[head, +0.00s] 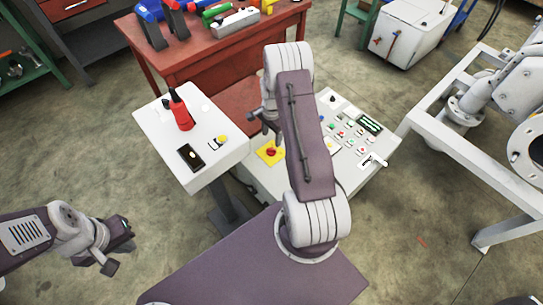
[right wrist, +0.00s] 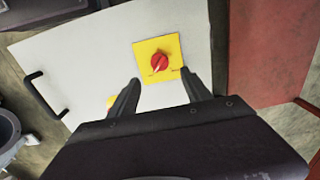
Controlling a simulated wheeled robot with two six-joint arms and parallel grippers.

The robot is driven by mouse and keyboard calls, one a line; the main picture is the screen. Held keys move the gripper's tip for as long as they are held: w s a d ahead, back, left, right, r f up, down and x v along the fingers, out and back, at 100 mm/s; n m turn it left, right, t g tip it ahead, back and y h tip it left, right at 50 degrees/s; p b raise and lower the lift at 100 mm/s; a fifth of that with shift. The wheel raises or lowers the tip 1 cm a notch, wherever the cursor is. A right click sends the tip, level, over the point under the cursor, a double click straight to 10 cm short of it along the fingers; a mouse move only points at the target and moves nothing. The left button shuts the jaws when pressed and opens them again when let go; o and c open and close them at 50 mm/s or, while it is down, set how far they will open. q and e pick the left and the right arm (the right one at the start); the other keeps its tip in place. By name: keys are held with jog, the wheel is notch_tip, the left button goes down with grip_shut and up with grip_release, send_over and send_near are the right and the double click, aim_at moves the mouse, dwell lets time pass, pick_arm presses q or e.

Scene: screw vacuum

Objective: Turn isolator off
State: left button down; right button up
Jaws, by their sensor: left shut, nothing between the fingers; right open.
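The isolator is a red rotary knob (right wrist: 159,62) on a yellow square plate (right wrist: 170,45), set on a pale panel. In the head view the red knob (head: 271,151) and yellow plate (head: 262,157) sit on the left part of the control console. My right gripper (right wrist: 160,92) is open and empty. Its fingers stand either side of the plate's lower edge in the right wrist view, with the knob between and beyond the tips. In the head view my right gripper (head: 265,125) is partly hidden by its arm. My left gripper (head: 121,254) is shut and empty, far from the console.
The console (head: 380,185) carries several buttons and a small display. A white stand (head: 165,135) to its left holds a red tool (head: 180,110) and a black device (head: 190,157). A red workbench (head: 170,60) stands behind. A white frame (head: 450,140) is at the right.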

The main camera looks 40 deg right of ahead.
aim_at(271, 149)
jog(key=shift+r, duration=0.15)
notch_tip(271, 149, down, 9)
jog(key=b, duration=0.2)
jog(key=shift+b, duration=0.35)
jog(key=shift+a, duration=0.1)
grip_shut()
